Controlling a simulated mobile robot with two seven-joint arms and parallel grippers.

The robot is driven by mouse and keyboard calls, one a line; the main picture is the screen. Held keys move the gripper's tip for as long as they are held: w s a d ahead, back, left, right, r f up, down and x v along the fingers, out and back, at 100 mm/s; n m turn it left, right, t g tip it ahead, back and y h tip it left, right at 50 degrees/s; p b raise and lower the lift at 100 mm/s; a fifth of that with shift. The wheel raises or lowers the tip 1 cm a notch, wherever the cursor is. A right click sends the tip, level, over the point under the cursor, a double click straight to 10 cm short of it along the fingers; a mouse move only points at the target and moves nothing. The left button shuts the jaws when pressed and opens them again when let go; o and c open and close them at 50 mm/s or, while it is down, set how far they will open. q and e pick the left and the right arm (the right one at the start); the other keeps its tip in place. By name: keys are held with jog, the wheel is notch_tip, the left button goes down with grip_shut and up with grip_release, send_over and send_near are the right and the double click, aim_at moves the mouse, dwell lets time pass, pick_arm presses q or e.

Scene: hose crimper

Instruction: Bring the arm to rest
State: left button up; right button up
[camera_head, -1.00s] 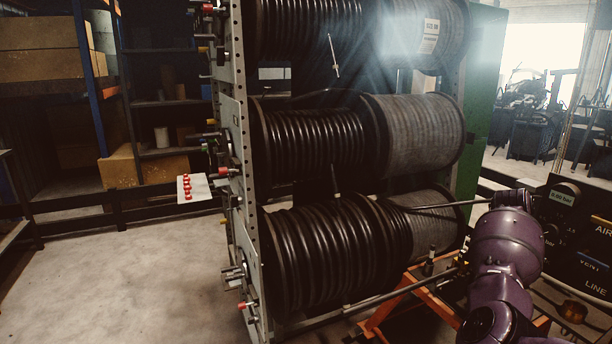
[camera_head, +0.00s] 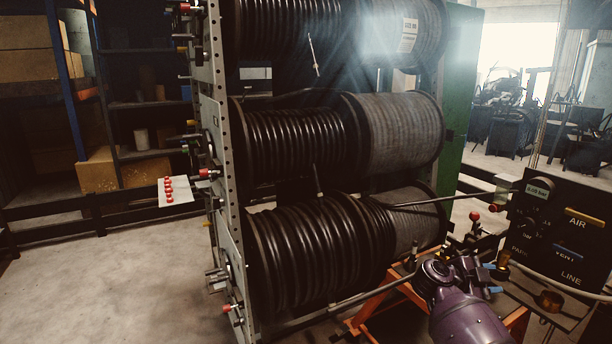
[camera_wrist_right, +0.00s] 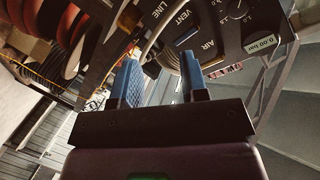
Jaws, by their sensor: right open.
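My right arm (camera_head: 462,312), purple, comes up from the bottom edge at the right in the head view. Its gripper (camera_head: 494,279) shows small blue finger parts in front of the black control panel (camera_head: 545,262). In the right wrist view the gripper (camera_wrist_right: 161,80) has two blue fingers standing apart, with nothing between them. The panel (camera_wrist_right: 215,25) with AIR, VENT and LINE labels shows beyond the fingers. My left gripper is not in view.
A rack of large black hose reels (camera_head: 320,255) stands close to the left of my right arm. An orange frame (camera_head: 375,312) is low beside the arm. A white card with red knobs (camera_head: 174,190) juts from the rack's left. Open floor (camera_head: 110,285) lies at the left.

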jog(key=w+a+r+n+t, duration=0.4)
jog(key=r+n+t, duration=0.15)
jog(key=t, duration=0.35)
jog(key=w+a+r+n+t, duration=0.4)
jog(key=a+r+n+t, duration=0.15)
jog(key=t, duration=0.35)
jog(key=w+a+f+n+y, duration=0.3)
jog(key=a+n+y, duration=0.2)
jog(key=n+y, duration=0.45)
jog(key=w+a+f+n+y, duration=0.25)
jog(key=a+n+y, duration=0.25)
jog(key=n+y, duration=0.4)
notch_tip(320, 180, down, 6)
jog(key=d+g+h, duration=0.3)
jog(key=g, duration=0.1)
jog(key=s+a+f+m+g, duration=0.1)
jog(key=s+f+g, duration=0.1)
jog(key=s+f, duration=1.35)
jog(key=s+f+m+g, duration=0.1)
jog(key=s+f, duration=0.2)
jog(key=s, duration=1.2)
jog(key=s+a+f+m+g, duration=0.1)
jog(key=s+f+m, duration=0.1)
jog(key=s, duration=1.4)
jog(key=shift+a+f+g, duration=0.2)
jog(key=shift+f+g, duration=0.2)
jog(key=shift+f, duration=0.5)
